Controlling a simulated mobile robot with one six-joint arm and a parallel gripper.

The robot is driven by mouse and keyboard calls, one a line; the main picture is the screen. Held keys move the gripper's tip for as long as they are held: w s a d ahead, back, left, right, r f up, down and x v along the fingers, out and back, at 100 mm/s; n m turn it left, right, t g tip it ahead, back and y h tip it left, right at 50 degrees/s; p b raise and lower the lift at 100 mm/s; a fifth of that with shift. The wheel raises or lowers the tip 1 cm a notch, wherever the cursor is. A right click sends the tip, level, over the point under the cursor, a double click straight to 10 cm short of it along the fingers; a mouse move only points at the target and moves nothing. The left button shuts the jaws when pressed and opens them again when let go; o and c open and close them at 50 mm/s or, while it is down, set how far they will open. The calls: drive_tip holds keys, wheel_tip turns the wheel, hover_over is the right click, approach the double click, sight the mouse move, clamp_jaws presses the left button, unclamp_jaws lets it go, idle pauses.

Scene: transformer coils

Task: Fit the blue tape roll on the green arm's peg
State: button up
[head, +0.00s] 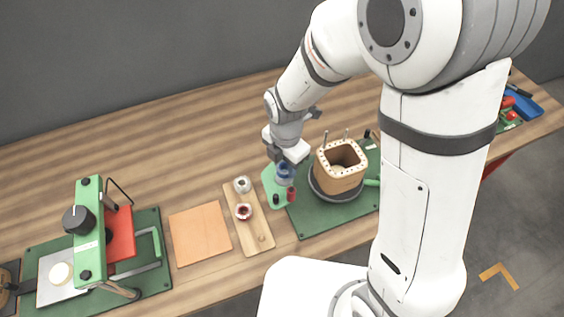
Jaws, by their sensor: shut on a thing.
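The blue tape roll (284,170) is just under the fingers of my gripper (288,162), which is shut on it. The roll is over the light green arm (268,183), near the wooden coil former. The arm's peg is hidden or too small to make out. I cannot tell whether the roll is around the peg or above it.
A wooden holder (251,228) with a grey roll (242,184) and a red-and-white roll (243,211) lies left of the arm. The square coil former (340,168) stands close on the right. An orange mat (200,234) and a green-framed press (90,230) are farther left.

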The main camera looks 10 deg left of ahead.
drive_tip(key=shift+f, duration=0.1)
idle(0.3)
drive_tip(key=shift+f+b, duration=0.5)
drive_tip(key=shift+b, duration=0.05)
drive_tip(key=shift+f, duration=0.25)
drive_tip(key=shift+f+b, duration=0.45)
drive_tip(key=shift+b, duration=0.2)
drive_tip(key=shift+f, duration=0.1)
drive_tip(key=shift+r, duration=0.25)
drive_tip(key=shift+r+p, duration=0.75)
drive_tip(key=shift+r, duration=0.2)
drive_tip(key=shift+r, duration=0.25)
drive_tip(key=shift+f, duration=0.1)
idle(0.4)
